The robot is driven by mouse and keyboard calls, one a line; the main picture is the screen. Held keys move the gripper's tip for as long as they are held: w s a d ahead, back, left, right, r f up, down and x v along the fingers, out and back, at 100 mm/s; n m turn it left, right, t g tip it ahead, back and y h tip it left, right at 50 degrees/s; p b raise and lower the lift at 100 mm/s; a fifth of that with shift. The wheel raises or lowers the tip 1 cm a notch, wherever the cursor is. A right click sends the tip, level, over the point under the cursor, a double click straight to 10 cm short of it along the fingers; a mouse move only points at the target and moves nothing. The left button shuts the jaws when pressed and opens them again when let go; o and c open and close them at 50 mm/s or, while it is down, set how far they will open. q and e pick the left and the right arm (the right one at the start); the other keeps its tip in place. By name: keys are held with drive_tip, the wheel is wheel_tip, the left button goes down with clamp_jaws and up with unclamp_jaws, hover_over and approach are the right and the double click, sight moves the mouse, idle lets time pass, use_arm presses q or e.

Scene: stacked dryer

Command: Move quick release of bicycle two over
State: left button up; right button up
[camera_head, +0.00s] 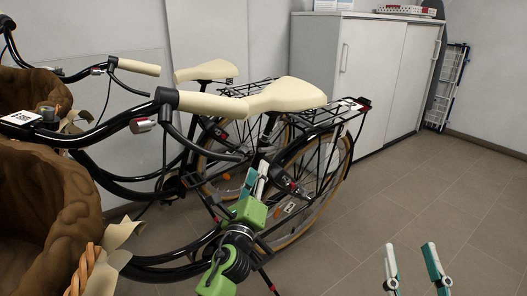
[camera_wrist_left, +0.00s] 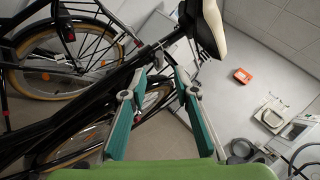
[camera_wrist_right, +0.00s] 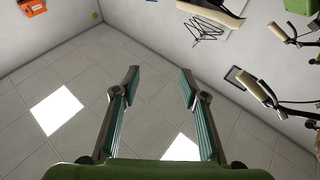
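Two black bicycles with cream saddles stand side by side, and I cannot tell which is bicycle two. The nearer bicycle's saddle (camera_head: 288,94) tops its seat post, and the farther bicycle's saddle (camera_head: 207,71) is behind. My left gripper (camera_head: 255,178) is by the nearer bicycle's seat tube, below the saddle. In the left wrist view, its fingers (camera_wrist_left: 161,76) are apart, with black frame tubing beyond them and a saddle (camera_wrist_left: 213,28) above. I cannot make out the quick release clearly. My right gripper (camera_head: 409,262) is open and empty over bare floor; it also shows in the right wrist view (camera_wrist_right: 158,75).
A brown basket (camera_head: 50,205) and the handlebar grip (camera_head: 212,105) fill the near left. A white cabinet (camera_head: 370,75) stands behind the rear wheels. The tiled floor (camera_head: 440,190) at right is free. A folded rack (camera_head: 447,87) leans on the wall.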

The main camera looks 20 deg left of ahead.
sight(263, 150)
use_arm(q)
drive_tip(key=b+x, duration=0.1)
drive_tip(key=x, duration=0.7)
drive_tip(key=shift+w, duration=0.45)
drive_tip(key=shift+w+a+r, duration=0.1)
drive_tip(key=shift+w+r, duration=0.05)
drive_tip(key=shift+w, duration=0.2)
use_arm(e)
drive_tip(key=s+r+t+y, duration=0.1)
drive_tip(key=s+r+t, duration=0.3)
drive_tip(key=s+r, duration=0.1)
drive_tip(key=shift+d+r+y, duration=0.25)
drive_tip(key=shift+r+y, duration=0.05)
drive_tip(key=shift+r, duration=0.55)
use_arm(q)
drive_tip(key=shift+b, duration=0.3)
clamp_jaws()
